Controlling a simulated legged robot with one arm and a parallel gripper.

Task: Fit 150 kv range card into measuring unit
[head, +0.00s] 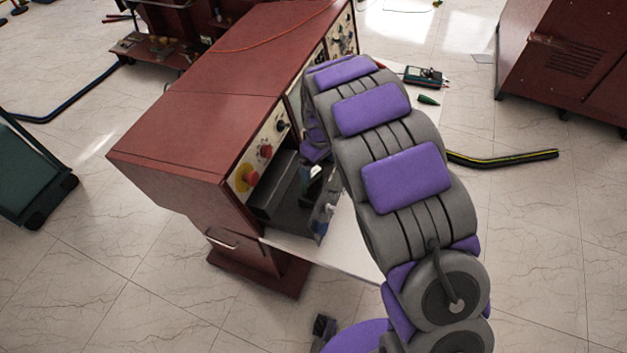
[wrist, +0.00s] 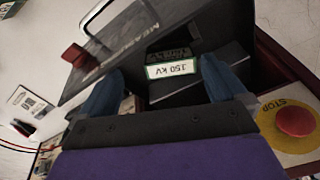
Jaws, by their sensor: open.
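In the wrist view the 150 kV range card (wrist: 171,69) shows its white label with a green border, upside down, between and beyond my fingertips. My gripper (wrist: 160,82) is open, with one blue finger on each side of the label; I cannot tell whether either touches the card. A darker, similar marking sits just behind the label. I cannot tell whether the card is in the unit. In the head view my arm hides most of this area.
A red console (head: 190,110) with knobs stands left of my arm. Its red stop button on a yellow plate (wrist: 297,118) is close at the right in the wrist view. A handheld meter (head: 425,76) lies beyond my arm. A red cabinet (head: 570,65) stands far right.

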